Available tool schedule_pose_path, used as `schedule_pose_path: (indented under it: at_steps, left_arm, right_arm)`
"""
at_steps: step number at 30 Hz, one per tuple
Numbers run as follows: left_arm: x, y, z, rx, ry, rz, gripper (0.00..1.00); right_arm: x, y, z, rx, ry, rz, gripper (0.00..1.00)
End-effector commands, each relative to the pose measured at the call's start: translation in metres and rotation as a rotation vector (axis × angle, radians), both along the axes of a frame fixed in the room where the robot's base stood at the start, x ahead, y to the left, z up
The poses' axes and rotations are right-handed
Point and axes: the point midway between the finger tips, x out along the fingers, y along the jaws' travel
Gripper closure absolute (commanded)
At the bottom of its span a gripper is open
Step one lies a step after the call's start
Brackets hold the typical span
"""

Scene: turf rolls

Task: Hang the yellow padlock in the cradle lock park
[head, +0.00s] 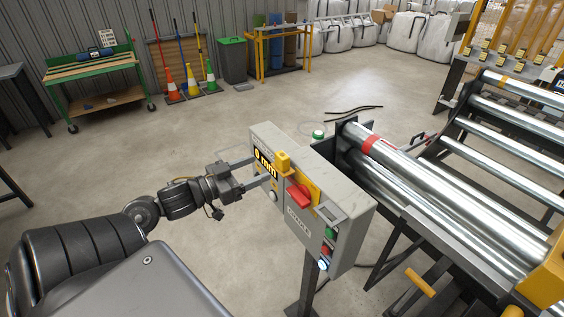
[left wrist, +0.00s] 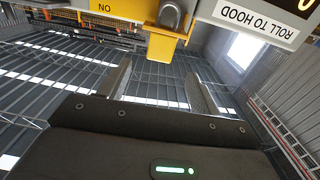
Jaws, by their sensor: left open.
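The yellow padlock (head: 283,162) is a small block at the upper front of the grey control box, right of the yellow "0 mm" display. My left gripper (head: 261,168) is open and empty, its fingers pointing at the box's front just left of the padlock. In the left wrist view the fingers of the left gripper (left wrist: 161,76) stand apart with nothing between them. A yellow block (left wrist: 165,50) with a grey rounded metal part above it hangs beyond the fingertips there. I cannot tell for sure whether it is the padlock or its park. My right gripper is not in view.
The control box (head: 350,192) stands on a post and carries a red rotary handle (head: 299,195) and several buttons. Steel rollers (head: 430,190) lie close on its right. A green workbench (head: 95,68) stands far back left.

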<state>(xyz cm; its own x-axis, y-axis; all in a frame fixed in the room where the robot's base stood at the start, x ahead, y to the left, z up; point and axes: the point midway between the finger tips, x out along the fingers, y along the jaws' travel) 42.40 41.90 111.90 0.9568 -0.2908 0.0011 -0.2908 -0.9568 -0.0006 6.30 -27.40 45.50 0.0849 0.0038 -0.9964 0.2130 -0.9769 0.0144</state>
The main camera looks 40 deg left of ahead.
Motion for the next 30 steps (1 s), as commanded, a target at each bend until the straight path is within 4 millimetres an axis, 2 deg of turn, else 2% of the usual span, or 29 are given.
schedule_pose_path:
  at_steps: [4, 12, 20, 27, 30]
  left_arm:
    - [0.01, -0.002, 0.002, -0.002, -0.001, 0.002, 0.36]
    - [0.047, -0.013, 0.002, -0.002, -0.003, 0.002, 0.36]
    - [0.056, -0.016, 0.001, -0.001, 0.0, 0.003, 0.36]
    - [0.086, -0.027, 0.008, -0.004, -0.002, 0.002, 0.36]
    - [0.098, -0.03, 0.005, -0.003, -0.001, 0.003, 0.36]
  right_arm:
    - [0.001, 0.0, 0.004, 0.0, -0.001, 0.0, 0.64]
    - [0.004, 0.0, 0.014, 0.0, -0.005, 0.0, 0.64]
    - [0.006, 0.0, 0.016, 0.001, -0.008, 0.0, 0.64]
    - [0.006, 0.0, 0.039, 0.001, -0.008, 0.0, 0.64]
    - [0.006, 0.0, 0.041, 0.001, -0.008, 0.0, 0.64]
